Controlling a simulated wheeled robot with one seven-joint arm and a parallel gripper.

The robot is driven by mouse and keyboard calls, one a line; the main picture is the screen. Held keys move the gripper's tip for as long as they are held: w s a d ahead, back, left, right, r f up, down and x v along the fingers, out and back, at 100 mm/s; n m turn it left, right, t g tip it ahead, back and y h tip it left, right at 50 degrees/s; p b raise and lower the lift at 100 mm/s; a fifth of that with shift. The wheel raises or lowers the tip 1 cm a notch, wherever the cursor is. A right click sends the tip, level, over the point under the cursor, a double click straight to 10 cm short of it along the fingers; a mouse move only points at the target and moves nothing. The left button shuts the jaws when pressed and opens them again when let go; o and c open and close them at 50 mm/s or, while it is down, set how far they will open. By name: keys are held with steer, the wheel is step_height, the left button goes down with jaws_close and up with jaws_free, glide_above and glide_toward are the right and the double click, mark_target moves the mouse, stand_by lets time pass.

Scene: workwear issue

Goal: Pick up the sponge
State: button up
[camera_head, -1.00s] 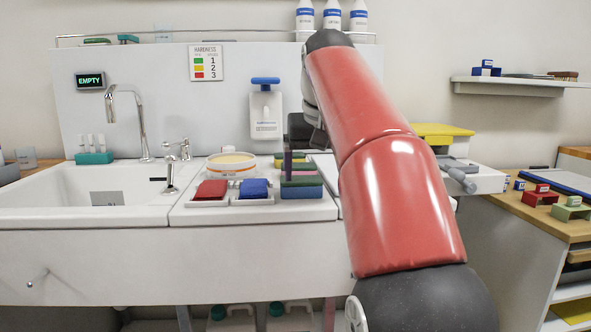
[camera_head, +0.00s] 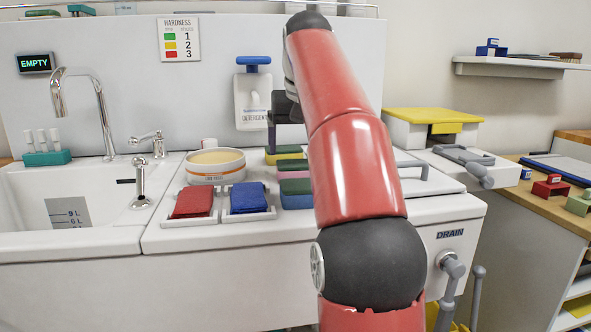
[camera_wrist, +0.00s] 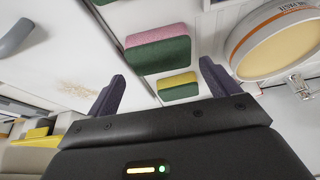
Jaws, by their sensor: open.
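Two-layer sponges lie on the white counter right of the round tub. A pink-and-green sponge (camera_wrist: 158,50) and a smaller-looking yellow-and-green sponge (camera_wrist: 178,86) show in the wrist view. In the head view the near sponge shows mostly its green side (camera_head: 296,200), with others behind it. My gripper (camera_wrist: 162,84) is open and empty, its two dark purple fingers apart. In the wrist view the yellow-and-green sponge appears between the fingers, and the pink-and-green one appears beyond them. In the head view the dark gripper (camera_head: 287,115) is above and behind the sponges, partly hidden by my arm.
The round tub (camera_head: 215,175) stands left of the sponges. Red (camera_head: 193,202) and blue (camera_head: 248,197) cloths lie in small trays at the front edge. The sink (camera_head: 70,205) is left; a detergent dispenser (camera_head: 253,100) hangs on the back wall. A yellow-lidded box (camera_head: 433,116) stands right.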

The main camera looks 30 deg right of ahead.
mark_target(298, 163)
steer(key=b+x, duration=0.1)
steer(key=x, duration=0.4)
steer(key=shift+f, duration=0.4)
